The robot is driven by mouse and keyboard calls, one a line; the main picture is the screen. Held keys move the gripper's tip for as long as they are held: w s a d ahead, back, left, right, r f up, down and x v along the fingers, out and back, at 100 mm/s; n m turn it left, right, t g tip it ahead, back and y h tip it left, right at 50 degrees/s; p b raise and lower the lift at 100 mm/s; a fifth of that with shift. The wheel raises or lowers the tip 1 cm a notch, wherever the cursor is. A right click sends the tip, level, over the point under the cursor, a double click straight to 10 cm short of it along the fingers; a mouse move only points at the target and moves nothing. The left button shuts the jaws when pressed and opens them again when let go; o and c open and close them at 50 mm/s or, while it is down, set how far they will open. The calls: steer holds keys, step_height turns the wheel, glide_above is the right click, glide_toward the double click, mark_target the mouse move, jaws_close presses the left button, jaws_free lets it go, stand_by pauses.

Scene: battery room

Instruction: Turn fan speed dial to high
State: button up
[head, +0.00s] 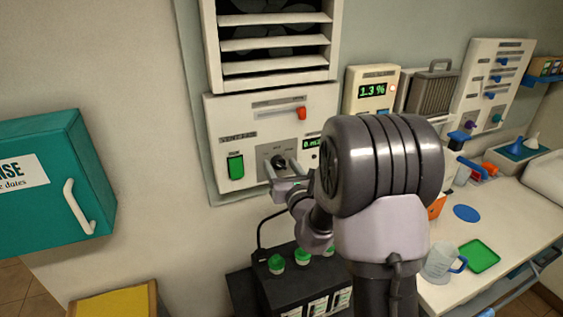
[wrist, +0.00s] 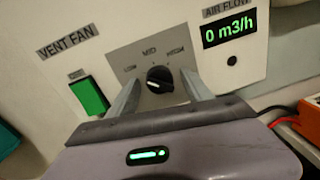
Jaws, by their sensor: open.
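The fan speed dial (wrist: 160,78) is a round black knob on a grey plate marked LOW, MID and HIGH. Its pointer setting is too small to read surely. In the head view the dial (head: 279,161) sits on the white vent fan panel (head: 222,112), partly behind my fingers. My gripper (head: 281,170) is open at the panel. In the wrist view my gripper (wrist: 160,84) has one finger on each side of the dial, with gaps showing. I cannot tell whether the fingertips touch the panel.
A green switch (wrist: 90,97) is left of the dial. The air flow display (wrist: 229,30) reads 0 m3/h. A black box with green caps (head: 275,263) stands below. A teal cabinet (head: 50,190) hangs at left.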

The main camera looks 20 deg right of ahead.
steer(key=shift+s+a, duration=0.1)
steer(key=shift+c, duration=0.8)
jaws_close()
